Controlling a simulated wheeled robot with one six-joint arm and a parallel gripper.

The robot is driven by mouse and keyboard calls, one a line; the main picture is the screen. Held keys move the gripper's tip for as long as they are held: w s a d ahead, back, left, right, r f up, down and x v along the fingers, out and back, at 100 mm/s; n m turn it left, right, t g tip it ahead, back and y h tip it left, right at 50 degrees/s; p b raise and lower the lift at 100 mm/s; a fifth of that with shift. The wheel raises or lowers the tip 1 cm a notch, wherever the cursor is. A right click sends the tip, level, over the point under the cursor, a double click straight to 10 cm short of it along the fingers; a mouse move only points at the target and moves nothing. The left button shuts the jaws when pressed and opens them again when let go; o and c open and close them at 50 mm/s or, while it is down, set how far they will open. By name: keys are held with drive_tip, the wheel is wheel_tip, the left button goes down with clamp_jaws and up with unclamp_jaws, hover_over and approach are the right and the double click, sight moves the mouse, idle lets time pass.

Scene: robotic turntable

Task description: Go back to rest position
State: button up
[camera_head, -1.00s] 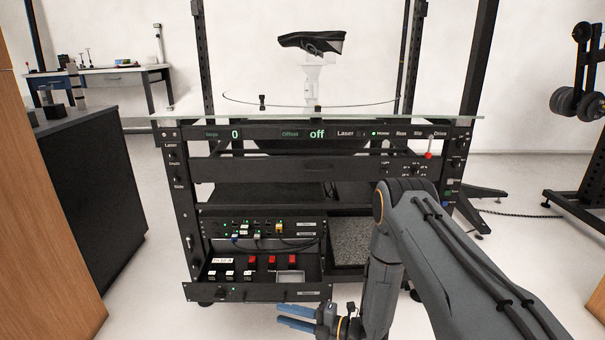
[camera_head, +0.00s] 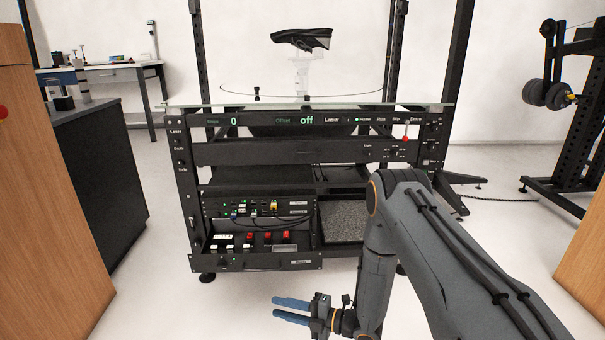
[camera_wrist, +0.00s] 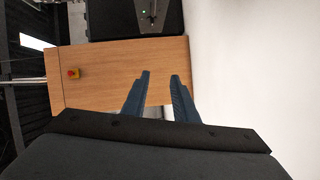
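My gripper (camera_head: 292,311) is low in front of the turntable rig, over the pale floor, pointing left. Its two blue fingers are apart with nothing between them; they also show apart in the wrist view (camera_wrist: 160,85). The turntable rig (camera_head: 290,152) is a black frame with a front panel reading 0 and off. A dark shoe (camera_head: 302,39) sits on a clear stand above its glass top. The open drawer (camera_head: 262,262) with red and white switches is above and behind my gripper, apart from it.
A wooden cabinet (camera_head: 45,200) with a dark-topped counter (camera_head: 100,185) stands at left. Another wooden panel (camera_head: 585,235) is at the right edge. A weight rack (camera_head: 575,115) stands at right. The floor between is clear. The wrist view shows a wooden surface with a red button (camera_wrist: 73,73).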

drive_tip(key=w+a+r+m+h, duration=0.4)
drive_tip(key=w+r+m+h, duration=0.1)
drive_tip(key=r+h, duration=0.15)
drive_tip(key=s+r+m+h, duration=0.4)
drive_tip(key=r+m, duration=0.1)
drive_tip(key=r, duration=0.4)
drive_tip(key=s+d+r+m+g+h, duration=0.2)
drive_tip(key=s+d+r+m, duration=0.15)
drive_tip(key=s, duration=0.75)
drive_tip(key=s+d+r+m+g+h, duration=0.15)
drive_tip(key=s+r+m, duration=0.35)
drive_tip(key=s, duration=0.5)
drive_tip(key=s+d+r+m+g+h, duration=0.1)
drive_tip(key=s+d+r+m+g, duration=0.25)
drive_tip(key=s, duration=0.75)
drive_tip(key=d+r+m+p, duration=0.3)
drive_tip(key=d+r+p, duration=0.7)
drive_tip(key=r+p, duration=0.4)
drive_tip(key=d+r+m+t+p, duration=0.1)
drive_tip(key=d+r+m+p, duration=0.3)
drive_tip(key=d+r+p, duration=0.6)
wheel_tip(320, 180, up, 4)
drive_tip(key=p, duration=0.4)
drive_tip(key=shift+d+r+m+h, duration=0.25)
drive_tip(key=shift+d+m+h, duration=0.05)
drive_tip(key=shift+h, duration=0.1)
